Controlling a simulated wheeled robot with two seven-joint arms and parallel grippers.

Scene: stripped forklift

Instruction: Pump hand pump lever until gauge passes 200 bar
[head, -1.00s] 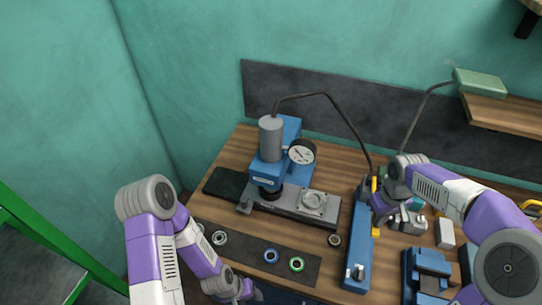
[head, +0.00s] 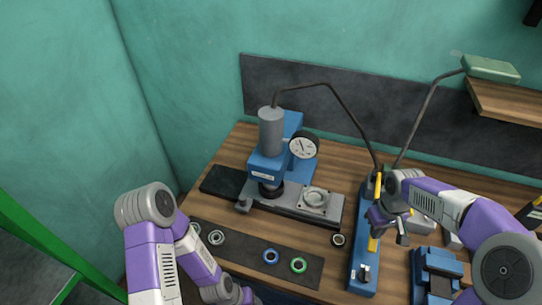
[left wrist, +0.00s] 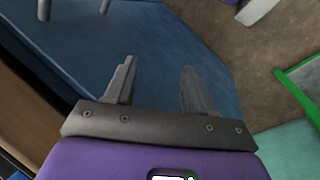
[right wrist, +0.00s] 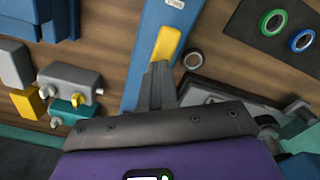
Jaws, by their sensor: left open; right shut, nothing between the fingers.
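The hand pump (head: 363,262) is a long blue body on the bench, with a yellow lever grip (head: 374,241) lying along it. In the right wrist view the yellow grip (right wrist: 167,44) shows just beyond my right gripper (right wrist: 160,66). That gripper's fingers are shut with nothing between them, at the near end of the grip; I cannot tell whether they touch it. The round white gauge (head: 303,145) is on the blue press (head: 268,165); its needle shows, but the numbers are too small to read. My left gripper (left wrist: 158,68) is open and empty, low at the bench front.
A dark hose (head: 340,100) runs from the press cylinder to the pump. A dark mat (head: 240,247) with several rings lies in front of the press. A blue vise-like block (head: 436,272) stands right of the pump. A wooden shelf (head: 510,103) is at the upper right.

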